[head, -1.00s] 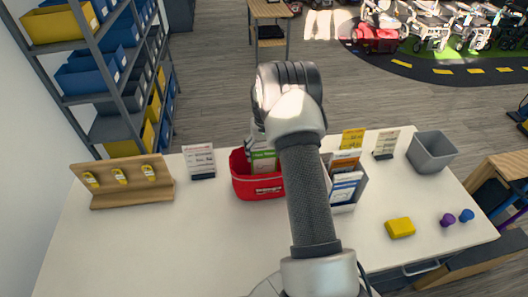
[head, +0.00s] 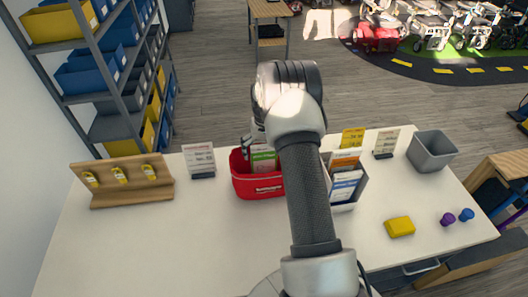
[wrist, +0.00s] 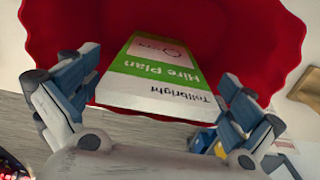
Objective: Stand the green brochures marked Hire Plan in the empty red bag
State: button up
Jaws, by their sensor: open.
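The green and white brochures marked Hire Plan (wrist: 150,68) stand in the red bag (wrist: 55,30), leaning a little in the wrist view. In the head view the brochures (head: 263,160) rise above the rim of the red bag (head: 258,188) on the table. My gripper (wrist: 160,85) is open, with one finger on each side of the brochures. Gaps show between the fingers and the brochures. In the head view my arm hides most of the gripper and the right end of the bag; one finger shows at the bag's back left.
Right of the bag stands a holder with orange, white and blue brochures (head: 345,182). Sign cards (head: 199,158), a wooden stand (head: 122,182), a grey bin (head: 431,150) and a yellow block (head: 400,227) are also on the table (head: 190,250). The front left is clear.

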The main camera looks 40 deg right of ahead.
notch_tip(320, 180, up, 12)
jog(key=shift+a+r+b, duration=0.3)
jog(key=s+a+r+n+t+b, duration=0.1)
jog(key=s+a+r+b, duration=0.3)
jog(key=s+a, duration=0.3)
jog(key=s+a+r+n+t+b, duration=0.15)
jog(key=s+a+r+b, duration=0.3)
jog(key=a, duration=0.45)
jog(key=s+a+f+n+t+b, duration=0.1)
jog(key=s+a+f+b, duration=0.3)
jog(key=s, duration=0.5)
jog(key=s+a+f+n+t+b, duration=0.1)
jog(key=s+a+f+b, duration=0.3)
jog(key=s, duration=0.6)
jog(key=shift+s+a+f+n, duration=0.2)
jog(key=shift+a+f+n, duration=0.2)
jog(key=shift+a, duration=0.5)
